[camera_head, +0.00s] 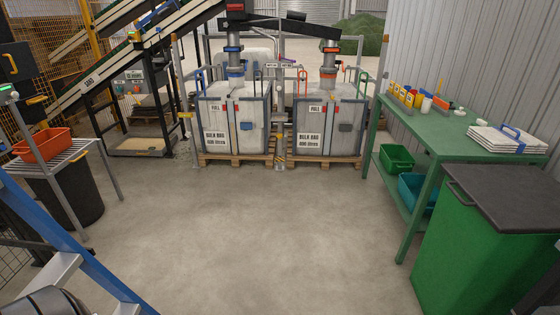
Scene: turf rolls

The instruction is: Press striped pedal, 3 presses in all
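I cannot clearly make out a striped pedal. A grey post (280,135) stands between two white bulk bags, and a small pale fitting with darker marks (280,166) sits at its foot near the floor. It is too small to tell whether this is the pedal. The left bulk bag (218,140) and the right bulk bag (313,142) hang in grey frames on wooden pallets under filling spouts. Neither of my grippers shows in the head view.
Open concrete floor (240,240) lies ahead. A green workbench (455,135) and a green bin with a dark lid (470,250) stand on the right. A rack with an orange tray (42,143) and a blue ladder-like frame (65,240) stand on the left. Conveyors (100,80) stand behind.

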